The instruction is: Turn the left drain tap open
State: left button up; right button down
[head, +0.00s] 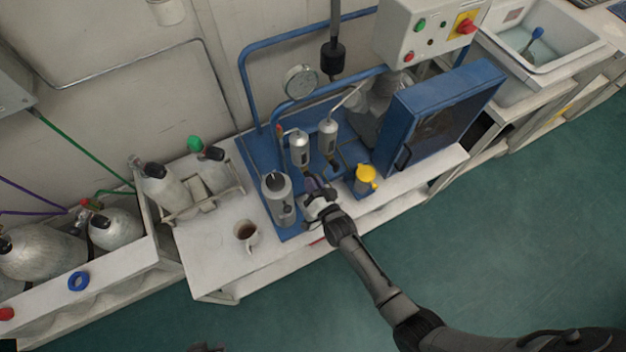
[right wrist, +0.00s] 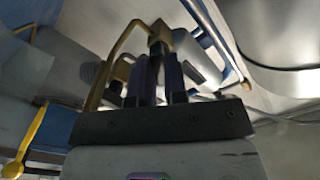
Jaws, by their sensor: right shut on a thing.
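Two silver filter bowls hang side by side on the blue panel frame: a left one (head: 300,149) and a right one (head: 327,136). My right gripper (head: 316,190) is just below and in front of the left bowl and hides the drain tap there in the head view. In the right wrist view, the dark fingers of my right gripper (right wrist: 158,80) are shut on a small brownish tap part (right wrist: 158,36), which looks like the left drain tap. How far the tap is turned cannot be told. A dark shape at the head view's bottom edge may be my left gripper.
A grey canister (head: 278,200) stands close left of my right gripper, and a yellow-topped blue container (head: 365,180) close right. A mug (head: 246,234) stands on the white bench. A blue open cabinet (head: 440,115) rises to the right. Gas cylinders (head: 165,190) stand at left.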

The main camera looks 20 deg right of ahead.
jog(key=n+p, duration=0.1)
jog(key=n, duration=0.3)
jog(key=shift+p, duration=0.3)
jog(key=shift+n, duration=0.4)
jog(key=c, duration=1.2)
grip_release()
jog(key=shift+o, duration=0.3)
jog(key=shift+s, duration=0.15)
